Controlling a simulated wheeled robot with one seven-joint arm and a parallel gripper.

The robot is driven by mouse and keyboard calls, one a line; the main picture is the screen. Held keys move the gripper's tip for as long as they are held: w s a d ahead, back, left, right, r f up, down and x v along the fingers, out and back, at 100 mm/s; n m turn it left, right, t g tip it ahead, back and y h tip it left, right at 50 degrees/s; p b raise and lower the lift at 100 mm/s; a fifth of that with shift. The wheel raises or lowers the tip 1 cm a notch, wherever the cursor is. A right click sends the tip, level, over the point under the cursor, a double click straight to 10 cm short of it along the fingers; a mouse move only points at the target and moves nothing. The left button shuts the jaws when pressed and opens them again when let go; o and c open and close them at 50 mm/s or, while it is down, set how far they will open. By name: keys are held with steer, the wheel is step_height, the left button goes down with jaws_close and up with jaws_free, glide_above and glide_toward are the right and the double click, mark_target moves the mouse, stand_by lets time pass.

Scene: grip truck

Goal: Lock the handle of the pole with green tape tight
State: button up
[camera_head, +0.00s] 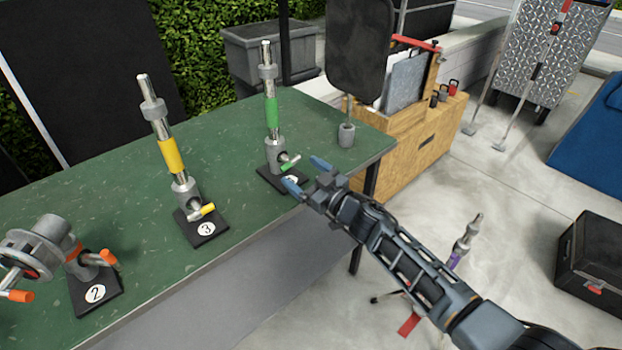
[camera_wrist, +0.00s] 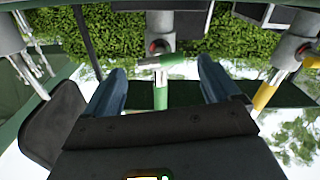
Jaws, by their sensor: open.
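The pole with green tape (camera_head: 271,112) stands upright on a dark base (camera_head: 270,185) near the right end of the green table. Its handle (camera_head: 290,162), with a green grip, sticks out low on the pole toward my gripper. My gripper (camera_head: 306,174) is open and empty, just in front of the handle at the table's edge.
A yellow-taped pole (camera_head: 170,155) on base 3 stands to the left. An orange-handled clamp (camera_head: 45,250) on base 2 is further left. A dark panel on a stand (camera_head: 347,135) is behind right, beside a wooden box (camera_head: 425,140). The table (camera_head: 130,255) between the bases is clear.

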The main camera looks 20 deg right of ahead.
steer(key=shift+v, duration=1.2)
